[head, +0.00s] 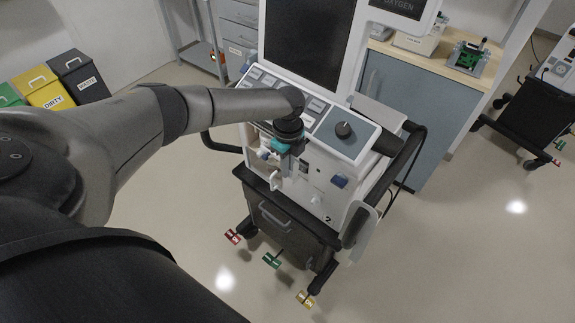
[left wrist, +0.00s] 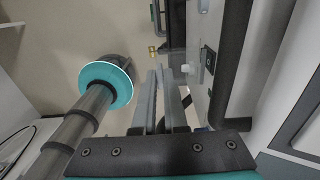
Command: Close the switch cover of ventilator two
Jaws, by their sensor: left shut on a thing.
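Ventilator two (head: 310,190), a white machine marked 2 on its front, stands on a dark wheeled cart in the head view. My left gripper (head: 279,172) reaches down at the upper left of its front face. In the left wrist view, the fingers (left wrist: 163,85) are close together beside the pale machine body. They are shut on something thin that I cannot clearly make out. A small dark plate (left wrist: 208,58) shows on the body to their right, and a white knob (left wrist: 187,69) near the fingertips. I cannot pick out the switch cover for certain. My right gripper is not in view.
A blue-grey cabinet (head: 400,120) stands behind the ventilator on the right. Yellow (head: 45,88) and dark (head: 80,75) bins stand at the far left. Another black cart (head: 525,115) is at the right. The floor in front is mostly clear.

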